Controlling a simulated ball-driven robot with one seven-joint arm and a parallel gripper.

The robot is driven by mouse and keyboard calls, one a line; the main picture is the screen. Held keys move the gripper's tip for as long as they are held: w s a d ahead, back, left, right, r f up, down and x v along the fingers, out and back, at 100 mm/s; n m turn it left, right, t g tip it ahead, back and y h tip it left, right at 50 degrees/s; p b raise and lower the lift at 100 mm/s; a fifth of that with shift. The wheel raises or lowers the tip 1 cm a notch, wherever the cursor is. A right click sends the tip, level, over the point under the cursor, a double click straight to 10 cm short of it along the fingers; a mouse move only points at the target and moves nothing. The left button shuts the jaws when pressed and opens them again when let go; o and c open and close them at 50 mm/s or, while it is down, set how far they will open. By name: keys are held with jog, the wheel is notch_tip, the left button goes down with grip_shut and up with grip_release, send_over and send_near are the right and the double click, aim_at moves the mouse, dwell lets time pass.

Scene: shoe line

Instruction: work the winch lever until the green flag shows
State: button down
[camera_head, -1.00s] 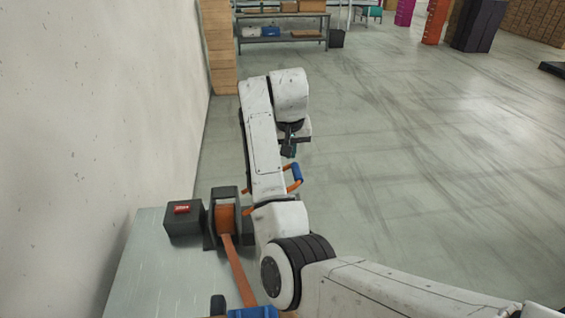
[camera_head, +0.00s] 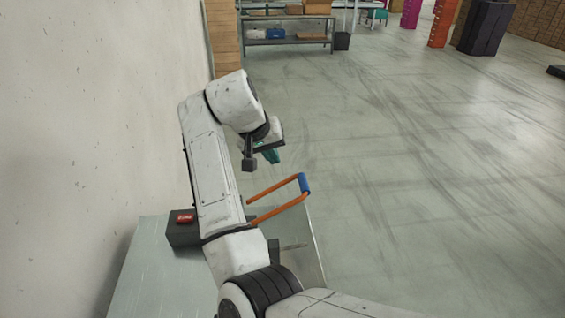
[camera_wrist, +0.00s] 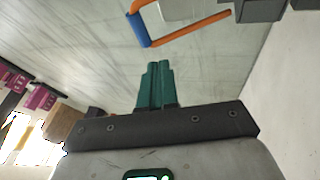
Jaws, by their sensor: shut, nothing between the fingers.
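The winch lever is an orange U-shaped handle (camera_head: 277,211) with a blue grip (camera_head: 304,183), sticking out past the right side of the bench. In the wrist view the blue grip (camera_wrist: 138,28) and an orange bar (camera_wrist: 190,29) show beyond the fingertips. My gripper (camera_head: 268,154) has teal fingers, pressed together and empty. It is above and left of the blue grip in the head view, apart from it. In the wrist view my gripper (camera_wrist: 156,68) points just beside the grip. A dark box (camera_head: 183,234) carries a red indicator (camera_head: 186,217). My arm hides most of the winch body.
The grey bench (camera_head: 150,270) stands against the white wall (camera_head: 100,120). Open floor (camera_head: 420,180) lies to the right. A shelf (camera_head: 285,42) with boxes and a dark bin (camera_head: 342,41) stand far back.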

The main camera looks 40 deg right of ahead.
jog(key=s+d+p+x, duration=0.1)
jog(key=s+p+x, duration=0.1)
jog(key=x, duration=1)
jog(key=shift+d+r+p, duration=0.2)
jog(key=shift+p, duration=0.55)
jog(key=shift+s, duration=0.1)
